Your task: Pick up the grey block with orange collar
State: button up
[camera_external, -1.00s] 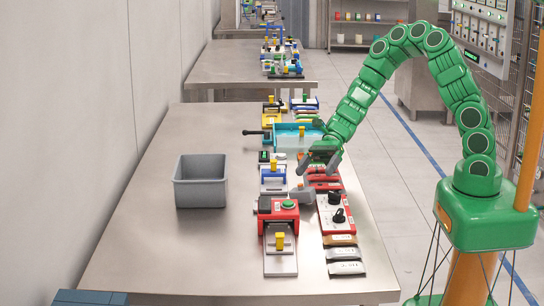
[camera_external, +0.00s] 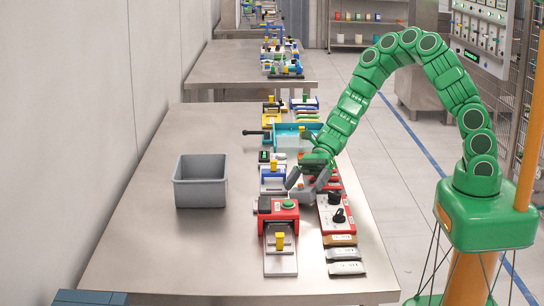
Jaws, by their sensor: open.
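My gripper (camera_external: 306,184) is open, its dark grey fingers pointing down over the row of fixtures. A small grey block (camera_external: 302,196) lies just under and between the fingers, left of the red panel with black knobs (camera_external: 336,213). The fingers partly cover this block, and I cannot make out an orange collar on it at this size. I cannot tell whether a finger touches it.
A red fixture with a green button (camera_external: 288,204) stands just in front of the gripper. A blue-and-white fixture (camera_external: 272,180) stands to its left. An empty-looking grey bin (camera_external: 200,181) sits on the bare left part of the steel table (camera_external: 150,230).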

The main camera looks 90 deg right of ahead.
jog(key=shift+w+a+f, duration=0.1)
jog(key=shift+a, duration=0.1)
jog(key=c, duration=1.1)
jog(key=r+n+g, duration=0.1)
jog(key=r+n, duration=0.1)
jog(key=r+n+g+y, duration=0.1)
jog(key=r, duration=0.2)
jog(key=r+n+g, duration=0.1)
jog(key=r+n, duration=0.1)
jog(key=shift+w+d+r+n+y, duration=0.15)
jog(key=shift+w+r+n+y, duration=0.15)
jog(key=shift+w+r+y, duration=0.1)
jog(key=shift+s+a+f+n+g, duration=0.15)
jog(key=shift+a+f+n+g, duration=0.05)
jog(key=shift+n+g, duration=0.25)
jog(key=shift+s+a+f+n+g, duration=0.1)
jog(key=shift+a+f+n+g, duration=0.05)
jog(key=shift+n+g, duration=0.3)
jog(key=shift+c, duration=0.2)
jog(key=shift+f, duration=3.35)
